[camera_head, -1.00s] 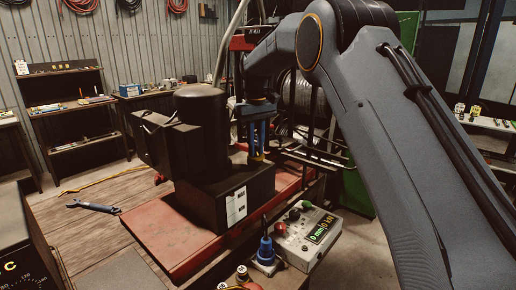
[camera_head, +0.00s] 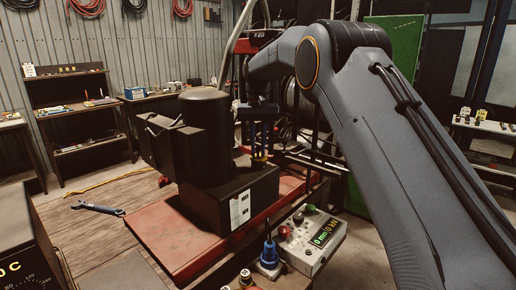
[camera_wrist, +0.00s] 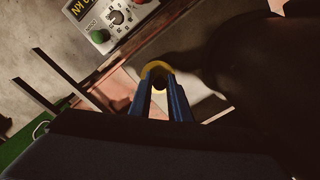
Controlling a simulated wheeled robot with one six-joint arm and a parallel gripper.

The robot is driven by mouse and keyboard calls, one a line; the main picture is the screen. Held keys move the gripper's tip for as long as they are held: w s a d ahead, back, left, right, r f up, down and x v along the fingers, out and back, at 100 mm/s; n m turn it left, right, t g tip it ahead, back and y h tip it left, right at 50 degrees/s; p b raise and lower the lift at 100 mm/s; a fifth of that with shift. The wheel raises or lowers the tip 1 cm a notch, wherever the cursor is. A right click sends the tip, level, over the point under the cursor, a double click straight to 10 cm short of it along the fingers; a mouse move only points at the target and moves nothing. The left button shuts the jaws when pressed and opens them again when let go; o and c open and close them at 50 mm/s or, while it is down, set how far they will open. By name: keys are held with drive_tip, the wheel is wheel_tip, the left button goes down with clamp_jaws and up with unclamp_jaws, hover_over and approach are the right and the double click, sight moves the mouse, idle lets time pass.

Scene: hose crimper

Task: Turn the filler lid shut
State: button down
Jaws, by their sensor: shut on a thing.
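The filler lid (camera_wrist: 159,66) is a yellow ring-shaped cap, seen in the wrist view between and just beyond the blue fingertips. A little yellow of it shows at the fingertips in the head view, behind the black box of the machine. My gripper (camera_wrist: 161,84) points down and is shut on the lid, with one blue finger on each side. In the head view my gripper (camera_head: 261,153) stands right of the black cylinder. The seat under the lid is mostly hidden, so I cannot tell how far it is turned.
The black crimper (camera_head: 205,125) stands close left of my gripper on a red base (camera_head: 170,240). A wrench (camera_head: 97,208) lies on the wooden floor boards at left.

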drive_tip(key=shift+r, duration=0.2)
drive_tip(key=c, duration=1.8)
unclamp_jaws()
drive_tip(key=shift+f, duration=0.1)
drive_tip(key=shift+c, duration=0.2)
drive_tip(key=shift+a+r+b, duration=0.1)
drive_tip(key=shift+r+b, duration=1.3)
drive_tip(key=shift+r, duration=2.5)
